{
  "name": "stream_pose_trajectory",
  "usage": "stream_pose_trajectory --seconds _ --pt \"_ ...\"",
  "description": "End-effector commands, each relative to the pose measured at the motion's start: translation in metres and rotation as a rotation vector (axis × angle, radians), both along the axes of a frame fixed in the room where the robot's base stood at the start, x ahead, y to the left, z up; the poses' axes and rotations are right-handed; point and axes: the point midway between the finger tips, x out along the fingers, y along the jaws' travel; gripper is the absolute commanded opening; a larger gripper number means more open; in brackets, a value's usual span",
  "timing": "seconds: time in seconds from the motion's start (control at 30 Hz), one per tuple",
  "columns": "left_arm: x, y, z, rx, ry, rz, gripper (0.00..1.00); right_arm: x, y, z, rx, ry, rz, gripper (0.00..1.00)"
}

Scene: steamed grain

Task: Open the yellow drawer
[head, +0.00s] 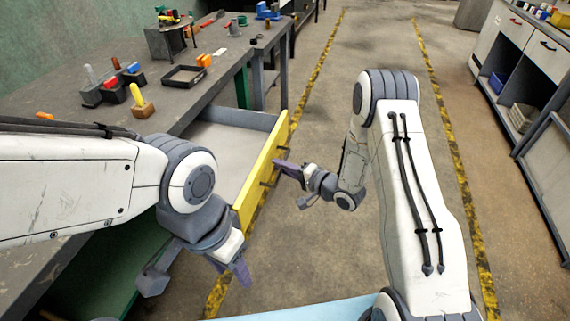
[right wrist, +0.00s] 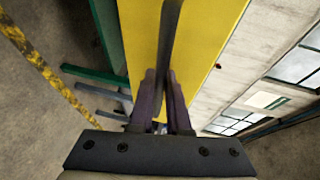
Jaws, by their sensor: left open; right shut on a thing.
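The yellow drawer (head: 261,168) stands pulled out from under the grey workbench in the head view, with its pale inside showing and empty where visible. Its yellow front fills the upper middle of the right wrist view (right wrist: 215,35), with a dark bar handle (right wrist: 169,45) running along it. My right gripper (head: 280,166) is at the drawer front, and its purple fingers are closed around the handle; they also show in the right wrist view (right wrist: 163,90). My left gripper (head: 241,272) is open and empty, low in front of the drawer's near end. My left arm hides part of the drawer's near side.
The workbench (head: 225,70) holds a black tray (head: 185,76), a screwdriver in a wooden block (head: 143,108) and other tools. Open floor (head: 325,100) lies right of the drawer. A white cabinet (head: 520,40) stands at the far right.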

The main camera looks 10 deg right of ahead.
Motion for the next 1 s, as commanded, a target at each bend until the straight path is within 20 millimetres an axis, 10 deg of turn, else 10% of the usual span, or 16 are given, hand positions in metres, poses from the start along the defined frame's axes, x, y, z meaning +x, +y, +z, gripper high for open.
stream_pose_trajectory --seconds 0.23,0.33,1.0 --pt "0.000 0.000 0.000 0.000 0.000 0.000 0.50 -0.003 0.003 -0.001 0.000 0.004 0.009 0.00" --pt "0.000 0.000 0.000 0.000 0.000 0.000 0.50 -0.002 0.002 -0.001 0.000 0.004 0.008 0.45" --pt "0.000 0.000 0.001 0.000 0.000 0.000 0.50 -0.041 -0.038 0.009 0.001 0.005 -0.003 0.45"
